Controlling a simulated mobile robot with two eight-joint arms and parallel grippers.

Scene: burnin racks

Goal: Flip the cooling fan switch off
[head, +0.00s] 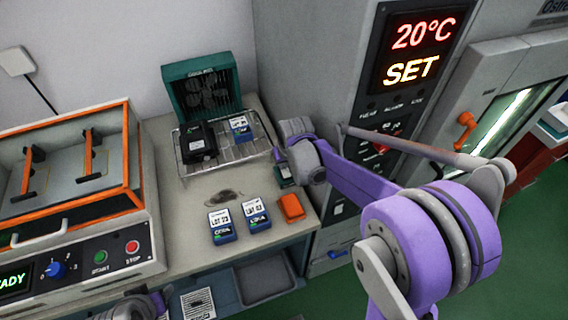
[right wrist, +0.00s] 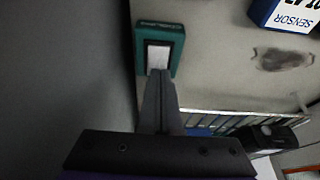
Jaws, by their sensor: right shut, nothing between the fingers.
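The cooling fan (head: 205,90) stands in a dark green housing at the back of the bench. A small green switch box (head: 286,182) sits near the bench's right edge, partly hidden by my right arm. In the right wrist view the switch box (right wrist: 174,30) shows a pale switch face (right wrist: 158,56); which way it is set I cannot tell. My right gripper (right wrist: 160,76) is shut and empty, its fingertips at the near end of the switch face; contact is unclear. In the head view my right gripper (head: 281,158) is mostly hidden behind its wrist.
A wire rack (head: 228,156) before the fan holds a black device (head: 197,142) and a blue-white block (head: 240,128). Two lot-labelled blocks (head: 222,226) (head: 257,213) and an orange block (head: 290,207) lie in front. A tall grey cabinet (head: 345,75) borders the bench's right side.

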